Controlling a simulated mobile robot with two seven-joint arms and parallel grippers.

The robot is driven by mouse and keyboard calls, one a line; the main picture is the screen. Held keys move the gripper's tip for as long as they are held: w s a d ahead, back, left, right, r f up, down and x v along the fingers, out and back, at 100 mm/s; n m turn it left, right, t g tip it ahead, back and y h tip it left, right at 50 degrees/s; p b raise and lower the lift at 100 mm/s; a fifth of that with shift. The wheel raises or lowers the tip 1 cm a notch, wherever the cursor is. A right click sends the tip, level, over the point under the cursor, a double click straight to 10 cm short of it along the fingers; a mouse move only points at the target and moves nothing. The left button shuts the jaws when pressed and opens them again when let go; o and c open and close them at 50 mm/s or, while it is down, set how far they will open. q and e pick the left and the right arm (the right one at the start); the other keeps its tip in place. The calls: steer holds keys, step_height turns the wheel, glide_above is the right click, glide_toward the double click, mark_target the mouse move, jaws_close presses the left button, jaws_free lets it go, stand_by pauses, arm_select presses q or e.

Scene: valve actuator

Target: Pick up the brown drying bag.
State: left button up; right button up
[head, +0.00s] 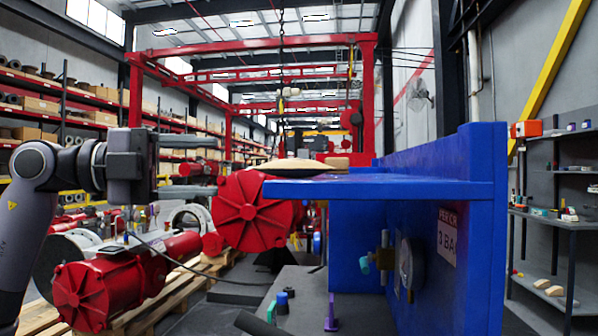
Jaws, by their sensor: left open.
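A flat tan-brown bag-like thing (296,164) lies on top of the blue shelf (385,189), near its left end, seen almost edge-on. A second, smaller tan piece (341,160) shows just behind it to the right. I cannot tell for sure which one is the drying bag. My left gripper (202,166) is at the left, level with the shelf top, its two fingers apart and pointing right. It is empty, with a clear gap between its fingertips and the tan thing. My right gripper is not in view.
A red round-faced actuator (252,211) stands behind the shelf's left end. Another red actuator (92,296) lies on a wooden pallet at lower left. A gauge (410,264) and fitting sit below the shelf. A grey rack (560,220) stands at right.

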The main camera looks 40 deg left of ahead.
mark_target(295, 169)
arm_select(q)
steer(key=p+x, duration=0.3)
steer(key=x, duration=0.4)
steer(key=shift+d, duration=0.25)
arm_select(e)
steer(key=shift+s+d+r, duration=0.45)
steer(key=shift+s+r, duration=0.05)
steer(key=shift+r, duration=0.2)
arm_select(q)
steer(key=shift+s+f, duration=0.1)
steer(key=shift+s, duration=0.05)
jaws_close()
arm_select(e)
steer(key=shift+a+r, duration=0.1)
